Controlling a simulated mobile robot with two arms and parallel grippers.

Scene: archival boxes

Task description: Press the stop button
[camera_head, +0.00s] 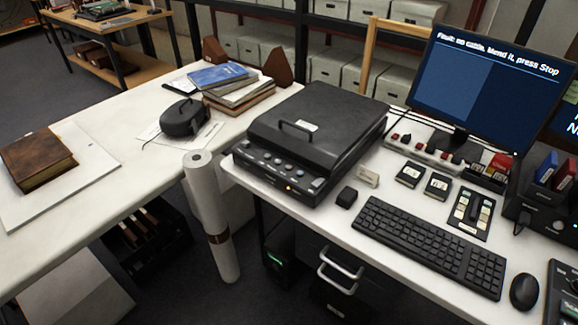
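A black flatbed scanner (312,130) with its lid down and a handle on the lid stands on the white desk. Its sloping front panel (276,165) carries several small round and square buttons and a lit orange light. I cannot read any labels there, so I cannot tell which one is the stop button. A monitor (490,85) behind the keyboard shows a line that starts with "Fault" and ends with "press Stop"; the middle is hard to read. Neither of my grippers shows in the head view.
A keyboard (430,244), a mouse (524,291) and a small keypad (470,212) lie right of the scanner. A strip with red switches (425,152) lies behind them. A white paper roll (212,215) stands upright before the desk. Books (238,88) and a dark round object (185,117) lie left.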

